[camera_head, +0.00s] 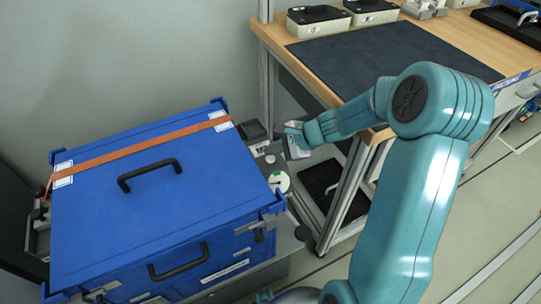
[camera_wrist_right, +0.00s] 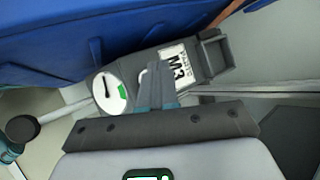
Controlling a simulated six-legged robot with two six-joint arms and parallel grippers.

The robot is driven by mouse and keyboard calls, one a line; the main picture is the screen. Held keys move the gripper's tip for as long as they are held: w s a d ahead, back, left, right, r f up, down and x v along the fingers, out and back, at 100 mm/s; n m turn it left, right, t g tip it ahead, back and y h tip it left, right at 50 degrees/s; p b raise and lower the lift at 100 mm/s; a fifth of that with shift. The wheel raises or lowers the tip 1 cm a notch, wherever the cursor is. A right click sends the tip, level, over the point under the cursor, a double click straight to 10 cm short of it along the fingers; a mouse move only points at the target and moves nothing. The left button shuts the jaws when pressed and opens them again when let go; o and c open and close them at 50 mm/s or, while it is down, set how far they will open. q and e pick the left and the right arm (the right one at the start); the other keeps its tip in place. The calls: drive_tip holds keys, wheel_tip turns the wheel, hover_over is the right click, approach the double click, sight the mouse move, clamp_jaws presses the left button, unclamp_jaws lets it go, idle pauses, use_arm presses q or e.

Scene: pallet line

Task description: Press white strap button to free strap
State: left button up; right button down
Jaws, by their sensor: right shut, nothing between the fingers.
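A blue case (camera_head: 140,210) with black handles stands at the left of the head view. An orange strap (camera_head: 150,150) runs across its lid between two white labels. My right gripper (camera_head: 264,153) is beside the case's right side, shut and empty. In the right wrist view its closed fingers (camera_wrist_right: 155,85) reach over a dark grey unit (camera_wrist_right: 190,68) labelled M3, covering part of it. A round white dial with green and a black mark (camera_wrist_right: 108,92) sits on this unit; it also shows in the head view (camera_head: 280,181). I cannot tell which part is the white strap button.
A wooden workbench (camera_head: 440,25) with a dark mat (camera_head: 390,60) stands right of the case. Its metal leg (camera_head: 345,205) is close to my right arm. Boxes (camera_head: 318,20) stand at the bench's back. Open floor shows at the lower right.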

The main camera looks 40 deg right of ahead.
sight(274, 160)
drive_tip(key=shift+r+p, duration=2.1)
drive_tip(key=shift+r, duration=0.4)
